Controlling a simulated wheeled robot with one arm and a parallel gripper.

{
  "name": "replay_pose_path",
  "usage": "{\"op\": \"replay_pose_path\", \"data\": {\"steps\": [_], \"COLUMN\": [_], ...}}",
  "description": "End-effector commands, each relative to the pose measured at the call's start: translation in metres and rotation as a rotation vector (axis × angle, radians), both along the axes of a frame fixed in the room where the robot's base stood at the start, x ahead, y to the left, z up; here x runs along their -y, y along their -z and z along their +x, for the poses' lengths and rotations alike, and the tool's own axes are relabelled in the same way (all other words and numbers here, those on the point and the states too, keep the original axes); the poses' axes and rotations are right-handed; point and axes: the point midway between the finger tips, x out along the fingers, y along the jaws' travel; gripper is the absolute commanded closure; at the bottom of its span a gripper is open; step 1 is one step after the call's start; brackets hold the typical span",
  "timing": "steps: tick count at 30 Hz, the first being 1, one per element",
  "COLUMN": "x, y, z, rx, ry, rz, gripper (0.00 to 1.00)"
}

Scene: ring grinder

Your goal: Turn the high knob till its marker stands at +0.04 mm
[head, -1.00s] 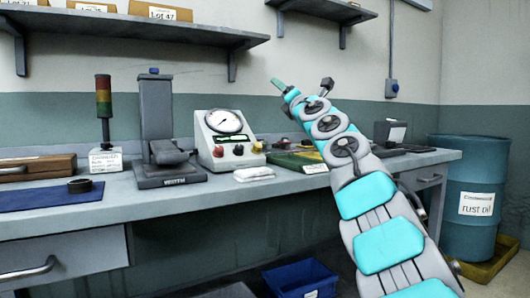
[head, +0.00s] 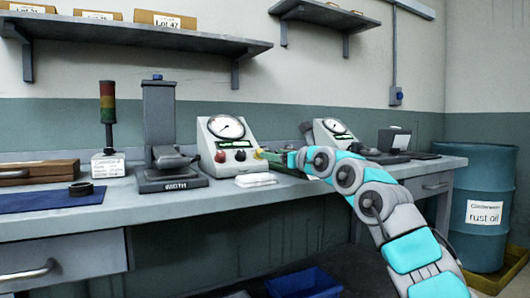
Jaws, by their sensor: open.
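A gauge box (head: 211,145) with a round white dial (head: 226,127) stands on the bench, left of my arm. A red knob (head: 220,157) and a dark knob (head: 240,156) show on its front. Its right front corner is partly covered by my gripper. I cannot read the knob labels, the markers or the dial needle, so I cannot tell which knob is the high one. My gripper (head: 264,155) is at the right side of this box, pointing left, close to its front. The fingers are small and hard to make out; they are open, and contact is unclear.
A second gauge box (head: 331,128) stands behind my arm. A white cloth (head: 256,180) lies in front of the first box. A grey stand (head: 160,130) and a signal tower (head: 108,115) are to its left. A dark ring (head: 81,188) lies on a blue mat (head: 40,200).

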Motion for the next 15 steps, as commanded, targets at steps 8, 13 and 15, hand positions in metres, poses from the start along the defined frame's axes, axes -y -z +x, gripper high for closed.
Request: {"op": "replay_pose_path", "data": {"steps": [8,13,15], "x": [-0.019,-0.027,-0.031], "y": [-0.001,-0.002,-0.002], "z": [0.021,0.033,0.037], "rx": [-0.005,-0.003,-0.002], "ry": [-0.002,-0.001,-0.002], "rz": [0.001,0.002,0.002], "gripper": [0.35,0.35,0.35]}}
